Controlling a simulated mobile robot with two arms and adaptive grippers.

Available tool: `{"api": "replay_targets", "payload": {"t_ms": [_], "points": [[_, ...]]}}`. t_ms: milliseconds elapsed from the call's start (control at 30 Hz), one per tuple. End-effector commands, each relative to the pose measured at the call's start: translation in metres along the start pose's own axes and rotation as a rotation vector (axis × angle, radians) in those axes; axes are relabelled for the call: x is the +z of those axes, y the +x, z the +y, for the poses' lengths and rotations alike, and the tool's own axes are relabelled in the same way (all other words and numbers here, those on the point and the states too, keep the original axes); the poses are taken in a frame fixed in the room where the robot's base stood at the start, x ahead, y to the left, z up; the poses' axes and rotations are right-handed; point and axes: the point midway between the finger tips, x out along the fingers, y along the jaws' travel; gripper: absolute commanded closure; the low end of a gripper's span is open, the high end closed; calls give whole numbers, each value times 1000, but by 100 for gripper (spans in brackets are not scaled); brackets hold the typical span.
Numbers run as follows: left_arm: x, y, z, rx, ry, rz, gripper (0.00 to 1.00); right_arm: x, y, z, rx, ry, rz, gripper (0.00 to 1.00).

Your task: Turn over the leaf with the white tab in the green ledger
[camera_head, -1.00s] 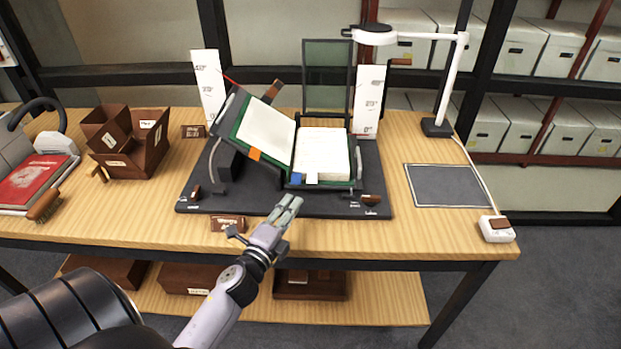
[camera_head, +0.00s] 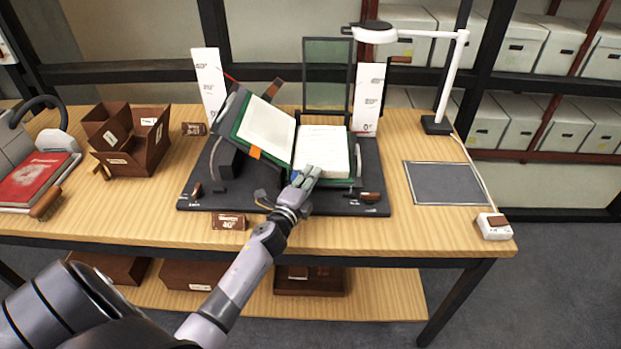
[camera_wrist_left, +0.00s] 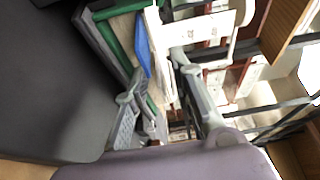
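The green ledger (camera_head: 240,132) lies open on a dark cradle, its left side tilted up and its right page block (camera_head: 322,148) lying flatter. An orange tab (camera_head: 255,153) marks the left side. A blue tab (camera_head: 295,176) shows at the front edge of the right block, also in the left wrist view (camera_wrist_left: 143,45). My left gripper (camera_head: 309,174) is at that front edge, just right of the blue tab, and covers the white tab in the head view. In the left wrist view its fingers (camera_wrist_left: 165,108) are apart, with pale page edges near them; whether they touch is unclear. My right gripper is out of view.
The cradle base (camera_head: 230,195) has small brown parts along its front. White printed boards (camera_head: 368,98) and a glass panel (camera_head: 327,75) stand behind. A lamp (camera_head: 437,122) stands at the back right. Brown boxes (camera_head: 130,140) stand left. A grey mat (camera_head: 445,183) lies clear at right.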

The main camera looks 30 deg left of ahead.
Motion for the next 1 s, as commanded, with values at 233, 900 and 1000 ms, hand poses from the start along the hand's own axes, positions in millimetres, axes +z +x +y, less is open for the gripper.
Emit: {"api": "replay_targets", "payload": {"t_ms": [233, 900, 1000], "points": [[0, 0, 0, 0, 0, 0, 90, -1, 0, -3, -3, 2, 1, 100], [0, 0, 0, 0, 0, 0, 100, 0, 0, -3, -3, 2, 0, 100], [0, 0, 0, 0, -1, 0, 100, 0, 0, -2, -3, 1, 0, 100]]}}
